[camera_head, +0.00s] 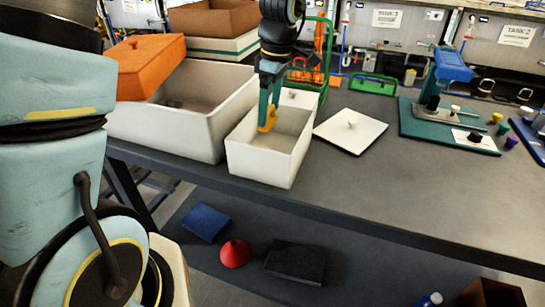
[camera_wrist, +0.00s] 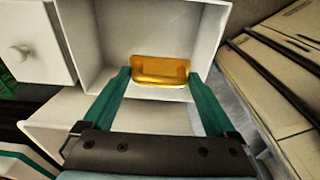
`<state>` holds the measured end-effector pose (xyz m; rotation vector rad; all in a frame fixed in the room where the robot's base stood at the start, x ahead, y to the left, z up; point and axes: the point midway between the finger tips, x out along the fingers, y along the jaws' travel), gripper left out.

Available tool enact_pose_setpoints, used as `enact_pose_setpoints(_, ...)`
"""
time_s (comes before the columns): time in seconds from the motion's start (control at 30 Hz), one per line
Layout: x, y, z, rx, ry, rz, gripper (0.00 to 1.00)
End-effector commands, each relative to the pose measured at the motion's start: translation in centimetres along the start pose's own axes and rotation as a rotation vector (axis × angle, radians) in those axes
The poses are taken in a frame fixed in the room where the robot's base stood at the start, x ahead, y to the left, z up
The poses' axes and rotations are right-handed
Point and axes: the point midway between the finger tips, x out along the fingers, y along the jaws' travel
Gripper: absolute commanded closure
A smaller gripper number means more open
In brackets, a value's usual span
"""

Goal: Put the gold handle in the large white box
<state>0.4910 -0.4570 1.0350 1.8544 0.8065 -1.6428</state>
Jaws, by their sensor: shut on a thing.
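My gripper (camera_head: 268,108) points down over the small white box (camera_head: 258,168), its tips within the box's opening. Its teal fingers are shut on the gold handle (camera_head: 268,121). In the wrist view the handle (camera_wrist: 160,73) sits between the fingertips (camera_wrist: 160,78), with white box walls (camera_wrist: 100,35) around it. I cannot tell whether the handle touches the box. The large white box (camera_head: 190,143) stands open just left of the small one. An orange lid-like piece (camera_head: 150,62) with a knob lies tilted over its left rear side.
A green-handled carrier (camera_head: 312,62) stands behind. A teal board with a blue press (camera_head: 440,125) is farther right. The table's front right is clear. A brown-topped white box (camera_head: 215,45) stands at the back.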

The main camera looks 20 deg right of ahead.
Motion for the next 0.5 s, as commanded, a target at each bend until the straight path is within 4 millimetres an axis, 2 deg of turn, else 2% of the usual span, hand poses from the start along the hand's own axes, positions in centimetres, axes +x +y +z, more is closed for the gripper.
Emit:
enact_pose_setpoints(0.03, 1.0, 0.0, 0.1, 0.000, 0.001, -0.002, 0.84)
enact_pose_setpoints(0.17, 2.2, 0.0, 0.2, 0.001, 0.000, -0.002, 0.84)
enact_pose_setpoints(0.4, 6.1, -0.1, 0.7, 0.002, 0.000, -0.005, 0.84)
enact_pose_setpoints(0.5, 7.2, -0.1, 0.9, 0.002, 0.000, -0.002, 0.84)
